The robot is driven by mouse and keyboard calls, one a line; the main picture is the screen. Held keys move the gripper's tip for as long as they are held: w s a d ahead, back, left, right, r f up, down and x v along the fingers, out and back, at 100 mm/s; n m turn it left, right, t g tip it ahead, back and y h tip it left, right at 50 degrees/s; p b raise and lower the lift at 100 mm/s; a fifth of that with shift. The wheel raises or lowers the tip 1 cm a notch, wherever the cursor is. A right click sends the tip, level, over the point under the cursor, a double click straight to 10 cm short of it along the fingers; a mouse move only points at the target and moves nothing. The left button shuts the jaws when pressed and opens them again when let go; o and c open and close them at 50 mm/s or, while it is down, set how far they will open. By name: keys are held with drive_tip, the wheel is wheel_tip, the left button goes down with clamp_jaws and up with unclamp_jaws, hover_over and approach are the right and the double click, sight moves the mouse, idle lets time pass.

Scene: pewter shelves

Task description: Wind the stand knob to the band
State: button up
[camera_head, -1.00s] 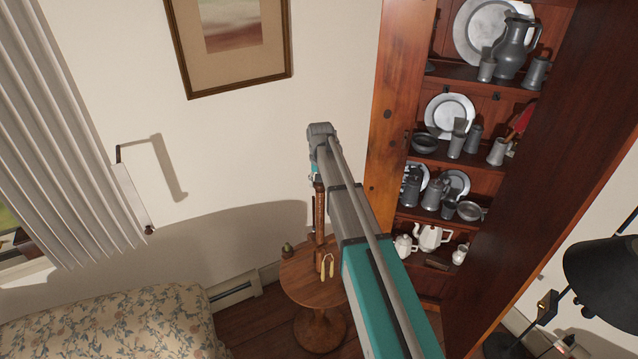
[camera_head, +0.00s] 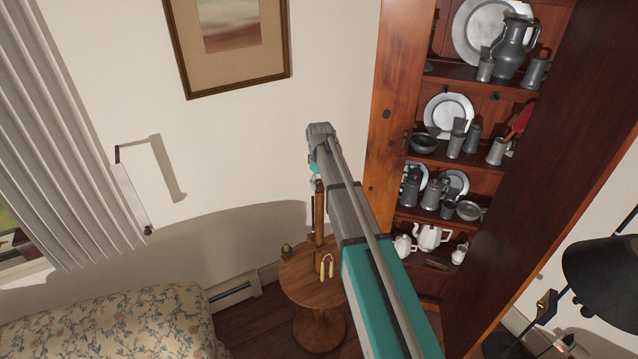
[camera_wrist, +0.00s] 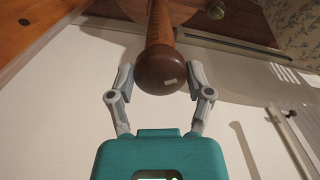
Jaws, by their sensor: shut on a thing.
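The stand knob (camera_wrist: 168,72) is a round dark brown wooden ball with a small white mark on its face, seen in the wrist view. It tops a wooden post (camera_wrist: 160,25), which rises from a round table in the head view (camera_head: 319,222). My gripper (camera_wrist: 163,76) is shut on the knob, one finger on each side. In the head view my gripper (camera_head: 317,176) is at the top of the post, partly hidden by my arm. I cannot make out the band clearly in either view.
A tall shelf cabinet (camera_head: 395,110) with pewter stands right. A floral seat (camera_head: 110,325) is at lower left, a black lamp (camera_head: 605,275) at far right.

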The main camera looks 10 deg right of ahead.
idle(0.4)
drive_tip(key=o, duration=1.1)
drive_tip(key=shift+o, duration=0.2)
